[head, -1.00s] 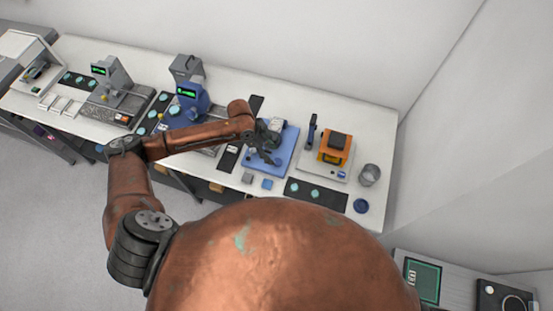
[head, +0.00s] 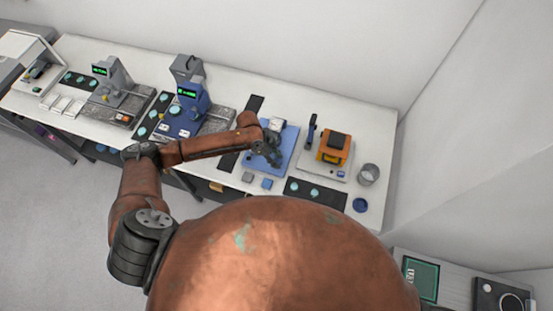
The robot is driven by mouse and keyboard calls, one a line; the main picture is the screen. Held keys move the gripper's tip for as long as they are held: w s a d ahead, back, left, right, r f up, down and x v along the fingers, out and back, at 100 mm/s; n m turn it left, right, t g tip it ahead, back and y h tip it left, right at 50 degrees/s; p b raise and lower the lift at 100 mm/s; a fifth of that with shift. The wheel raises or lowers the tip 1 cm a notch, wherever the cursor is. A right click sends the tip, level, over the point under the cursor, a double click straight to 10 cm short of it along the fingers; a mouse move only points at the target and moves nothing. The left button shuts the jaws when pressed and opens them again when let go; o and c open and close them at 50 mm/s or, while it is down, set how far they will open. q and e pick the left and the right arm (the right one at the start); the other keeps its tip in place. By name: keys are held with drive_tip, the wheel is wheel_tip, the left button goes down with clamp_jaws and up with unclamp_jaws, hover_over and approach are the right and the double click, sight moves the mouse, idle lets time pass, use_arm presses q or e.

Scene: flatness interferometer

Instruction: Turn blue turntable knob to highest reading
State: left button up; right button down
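My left gripper (head: 273,160) is over a blue base plate (head: 288,150) at the middle of the bench. It hides part of that plate and whatever knob may be under it. The fingers are small and dark, so I cannot tell whether they are open or shut, or touching anything. A blue instrument (head: 193,98) with a lit green readout (head: 187,92) stands to the left. Its digits are too small to read. A blue base (head: 178,126) with a light dial lies in front of it. I cannot make out a turntable knob. My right gripper is not in view.
A grey instrument (head: 113,72) with a green readout stands farther left. An orange device (head: 334,147) on a pale base, a grey cup (head: 368,174) and a blue disc (head: 360,205) are to the right.

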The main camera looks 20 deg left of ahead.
use_arm(q)
drive_tip(key=c, duration=0.6)
drive_tip(key=m+g+b, duration=0.1)
drive_tip(key=m+b, duration=0.1)
drive_tip(key=m, duration=0.1)
drive_tip(key=shift+w+f, duration=0.1)
drive_tip(key=shift+w, duration=0.1)
drive_tip(key=m+g+b, duration=0.1)
drive_tip(key=m, duration=0.1)
drive_tip(key=shift+m+y+b, duration=0.3)
drive_tip(key=shift+m+b, duration=0.1)
drive_tip(key=m+g+b, duration=0.1)
drive_tip(key=m, duration=0.1)
drive_tip(key=m+b, duration=0.1)
drive_tip(key=m, duration=0.1)
drive_tip(key=shift+w+d+m+g+y+b, duration=0.1)
drive_tip(key=shift+m+g+y+b, duration=0.2)
drive_tip(key=shift+g+y+b, duration=0.1)
drive_tip(key=shift+m+b, duration=0.3)
drive_tip(key=shift+m, duration=0.3)
drive_tip(key=shift+y, duration=0.3)
